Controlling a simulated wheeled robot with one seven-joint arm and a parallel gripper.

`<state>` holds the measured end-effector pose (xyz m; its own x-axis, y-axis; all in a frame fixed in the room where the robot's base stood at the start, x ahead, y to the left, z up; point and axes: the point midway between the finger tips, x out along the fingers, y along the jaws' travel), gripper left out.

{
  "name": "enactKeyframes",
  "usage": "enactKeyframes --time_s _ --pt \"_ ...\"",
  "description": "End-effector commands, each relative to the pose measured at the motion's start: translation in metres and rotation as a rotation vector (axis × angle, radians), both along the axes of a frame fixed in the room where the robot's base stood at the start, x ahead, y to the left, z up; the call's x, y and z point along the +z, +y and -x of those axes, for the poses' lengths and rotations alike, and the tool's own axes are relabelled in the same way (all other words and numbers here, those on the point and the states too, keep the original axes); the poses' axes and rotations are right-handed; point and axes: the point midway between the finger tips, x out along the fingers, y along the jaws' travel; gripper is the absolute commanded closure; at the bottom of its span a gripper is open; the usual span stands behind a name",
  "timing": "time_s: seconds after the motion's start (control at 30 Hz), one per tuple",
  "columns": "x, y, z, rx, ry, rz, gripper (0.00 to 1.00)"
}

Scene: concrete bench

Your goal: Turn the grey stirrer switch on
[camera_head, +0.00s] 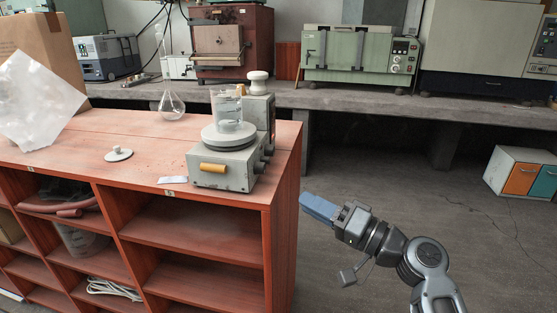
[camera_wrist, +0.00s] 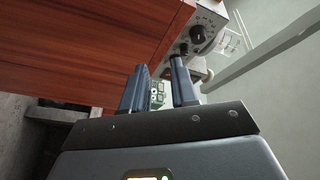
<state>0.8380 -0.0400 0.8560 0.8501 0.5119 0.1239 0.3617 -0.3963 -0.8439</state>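The grey stirrer (camera_head: 225,170) stands on the right end of the red-brown shelf unit, with a yellow-orange part on its front and dark knobs on its right side. A glass beaker (camera_head: 227,106) stands on its round plate. In the wrist view, the stirrer's side panel (camera_wrist: 212,22) shows a large dark knob (camera_wrist: 197,34) and a smaller dark part beside it. I cannot tell which is the switch or whether it is on. My gripper (camera_head: 305,204) is right of the shelf unit, below the stirrer and apart from it. In the wrist view its fingers (camera_wrist: 159,72) are apart and empty.
The shelf unit (camera_head: 125,135) has a hard right edge between my gripper and the stirrer's base. A flask (camera_head: 171,104), a white lid (camera_head: 118,154) and a clear sheet (camera_head: 35,100) are left of the stirrer. The floor (camera_head: 370,170) right of the unit is open.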

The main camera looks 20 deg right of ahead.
Motion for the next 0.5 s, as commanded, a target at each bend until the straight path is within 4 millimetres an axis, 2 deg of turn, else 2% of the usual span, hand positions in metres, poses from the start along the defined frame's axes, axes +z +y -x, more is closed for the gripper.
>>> enactKeyframes --time_s 0.03,0.13,0.33,0.5 --pt "0.018 -0.001 -0.007 0.022 -0.027 -0.018 0.72" --pt "0.036 -0.002 -0.013 0.055 -0.061 -0.04 0.72" --pt "0.047 0.004 -0.024 0.073 -0.076 -0.052 0.72" --pt "0.052 0.018 -0.044 0.073 -0.075 -0.051 0.72"
